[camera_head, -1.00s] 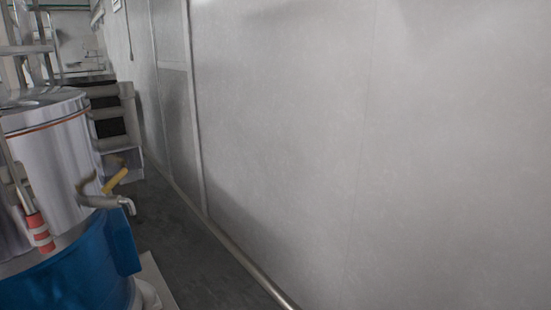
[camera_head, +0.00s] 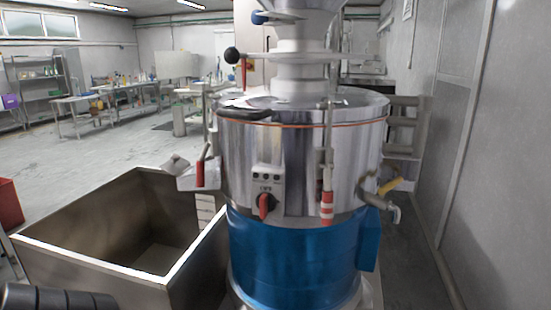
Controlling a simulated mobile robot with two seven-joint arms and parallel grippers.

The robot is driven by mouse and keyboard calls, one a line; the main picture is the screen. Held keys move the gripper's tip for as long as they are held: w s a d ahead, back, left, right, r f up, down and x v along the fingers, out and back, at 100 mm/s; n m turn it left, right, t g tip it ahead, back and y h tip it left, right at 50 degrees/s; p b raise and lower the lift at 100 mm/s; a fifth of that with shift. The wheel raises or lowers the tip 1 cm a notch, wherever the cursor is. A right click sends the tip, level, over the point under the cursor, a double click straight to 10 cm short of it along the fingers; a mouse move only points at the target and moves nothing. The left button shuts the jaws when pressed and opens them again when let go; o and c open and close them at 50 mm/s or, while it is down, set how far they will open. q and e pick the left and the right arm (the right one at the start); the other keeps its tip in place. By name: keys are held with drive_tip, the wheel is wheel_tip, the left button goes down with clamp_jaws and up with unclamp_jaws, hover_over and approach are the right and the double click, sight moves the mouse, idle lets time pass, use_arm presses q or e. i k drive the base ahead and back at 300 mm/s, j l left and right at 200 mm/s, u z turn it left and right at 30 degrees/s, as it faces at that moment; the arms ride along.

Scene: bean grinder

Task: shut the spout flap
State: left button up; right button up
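The bean grinder (camera_head: 265,165) stands in the middle of the view, with a shiny steel drum on a blue base (camera_head: 295,255). A small metal spout (camera_head: 190,181) sticks out from the drum's left side, above the steel bin. A small pale piece (camera_head: 175,163) stands at the spout's outer end; I cannot tell whether it is the flap, nor how far the flap is open. A lever with a red grip (camera_head: 200,172) hangs beside the spout. Neither of my grippers is in view.
An open steel bin (camera_head: 60,221) stands at the left front, close to the grinder. A red crate (camera_head: 9,204) is at the far left edge. Tables (camera_head: 100,100) stand at the back left, with open floor before them. A grey wall (camera_head: 500,200) bounds the right.

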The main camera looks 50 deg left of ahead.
sight(177, 164)
drive_tip(key=u, duration=2.05)
